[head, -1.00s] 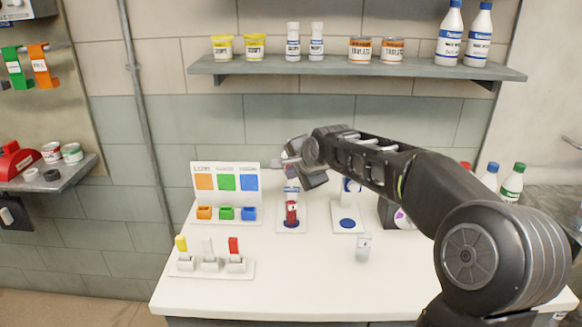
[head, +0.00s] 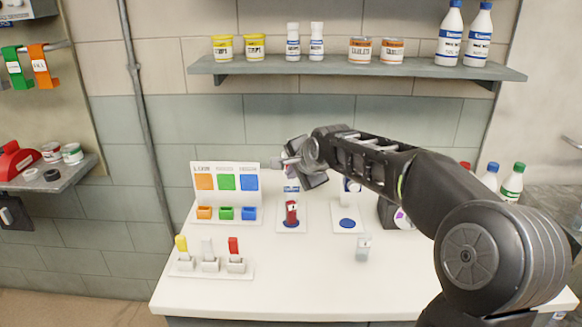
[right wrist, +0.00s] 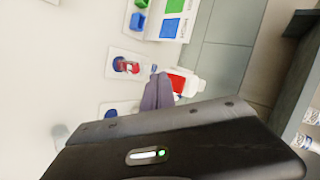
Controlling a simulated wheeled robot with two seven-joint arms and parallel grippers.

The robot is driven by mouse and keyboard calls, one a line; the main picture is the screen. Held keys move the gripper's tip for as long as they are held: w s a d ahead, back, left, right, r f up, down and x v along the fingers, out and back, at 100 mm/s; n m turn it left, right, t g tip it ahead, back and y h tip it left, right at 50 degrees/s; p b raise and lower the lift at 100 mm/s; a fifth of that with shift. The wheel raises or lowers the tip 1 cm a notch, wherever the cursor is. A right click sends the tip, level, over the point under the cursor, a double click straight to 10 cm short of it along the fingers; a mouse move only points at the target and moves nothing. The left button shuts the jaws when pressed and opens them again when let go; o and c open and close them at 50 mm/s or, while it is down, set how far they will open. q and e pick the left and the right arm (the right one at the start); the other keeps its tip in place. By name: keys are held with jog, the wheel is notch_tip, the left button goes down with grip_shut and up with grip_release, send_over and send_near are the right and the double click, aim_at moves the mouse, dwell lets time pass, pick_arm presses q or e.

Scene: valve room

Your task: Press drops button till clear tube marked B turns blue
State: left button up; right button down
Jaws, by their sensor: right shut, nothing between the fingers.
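My right gripper (head: 291,160) is shut and empty at the top of the first dispenser (head: 291,187), largely covering it. The shut fingers also show in the right wrist view (right wrist: 158,95), near the dispenser's white and red body (right wrist: 186,84). A red-filled tube (head: 291,212) stands on that station's blue pad. It shows in the right wrist view too (right wrist: 131,67). A second station (head: 347,224) has an empty blue pad. A small clear tube (head: 363,248) stands in front of it. Its marking is not legible.
A rack (head: 210,265) with yellow, clear and red tubes stands at front left. A panel (head: 226,170) with orange, green and blue squares stands behind it, above matching small boxes. A wall shelf (head: 355,70) with jars and bottles runs above. The front of the table is clear.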

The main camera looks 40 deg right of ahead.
dwell(0.4)
jog(key=shift+w+d, duration=0.25)
jog(key=shift+w, duration=0.1)
jog(key=shift+w+d, duration=0.35)
jog(key=shift+w, duration=0.05)
dwell(0.8)
jog(key=shift+s+a, duration=0.1)
jog(key=shift+s+a+b, duration=0.35)
jog(key=shift+s+a, duration=0.15)
jog(key=shift+s, duration=0.15)
jog(key=shift+s, duration=0.1)
jog(key=s+a+b, duration=0.1)
jog(key=s, duration=0.1)
jog(key=s+a+b, duration=0.1)
jog(key=a+b, duration=0.1)
jog(key=shift+s, duration=0.4)
